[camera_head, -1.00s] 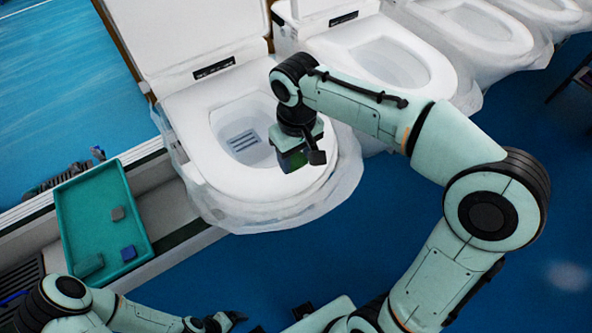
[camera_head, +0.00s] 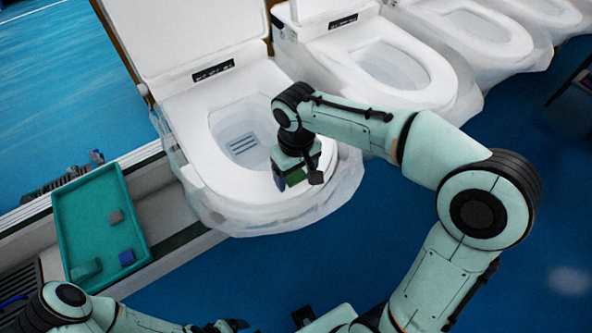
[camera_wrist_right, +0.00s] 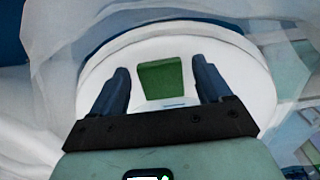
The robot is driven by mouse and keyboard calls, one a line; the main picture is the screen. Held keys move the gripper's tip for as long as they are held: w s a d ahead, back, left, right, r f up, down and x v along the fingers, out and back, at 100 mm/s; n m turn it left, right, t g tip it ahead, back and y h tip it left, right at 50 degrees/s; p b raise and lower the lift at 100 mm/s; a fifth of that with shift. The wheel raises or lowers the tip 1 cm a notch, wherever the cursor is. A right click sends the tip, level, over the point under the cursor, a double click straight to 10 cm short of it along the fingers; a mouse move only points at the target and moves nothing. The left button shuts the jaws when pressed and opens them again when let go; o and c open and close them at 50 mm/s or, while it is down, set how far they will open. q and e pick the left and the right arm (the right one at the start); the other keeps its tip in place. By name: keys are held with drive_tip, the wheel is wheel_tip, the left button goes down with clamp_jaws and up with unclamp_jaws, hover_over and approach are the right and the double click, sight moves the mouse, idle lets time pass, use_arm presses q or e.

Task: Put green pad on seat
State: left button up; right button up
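The green pad (camera_head: 296,177) is at the front rim of the nearest white toilet seat (camera_head: 207,165), partly hidden by my right gripper (camera_head: 297,182) in the head view. In the right wrist view the pad (camera_wrist_right: 160,80) shows whole against the white seat (camera_wrist_right: 255,85). The dark fingers of my right gripper (camera_wrist_right: 162,88) stand apart on both sides of it, with white gaps between. The gripper is open around the pad. My left gripper (camera_head: 222,326) is low at the bottom edge of the head view, partly cut off, and its fingers are unclear.
A teal tray (camera_head: 90,220) at the left holds a grey block (camera_head: 116,217), a blue block (camera_head: 127,257) and a green-teal block (camera_head: 86,269). The toilet's raised white lid (camera_head: 180,30) stands behind the bowl. More toilets (camera_head: 385,70) line the back right. Clear plastic wraps the toilet's front.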

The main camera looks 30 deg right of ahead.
sight(296, 177)
drive_tip(key=shift+r, duration=0.3)
use_arm(q)
drive_tip(key=w+r+p, duration=0.2)
drive_tip(key=r, duration=0.1)
drive_tip(key=shift+w, duration=0.1)
use_arm(e)
wheel_tip(296, 177, up, 12)
drive_tip(key=shift+f, duration=0.15)
idle(0.4)
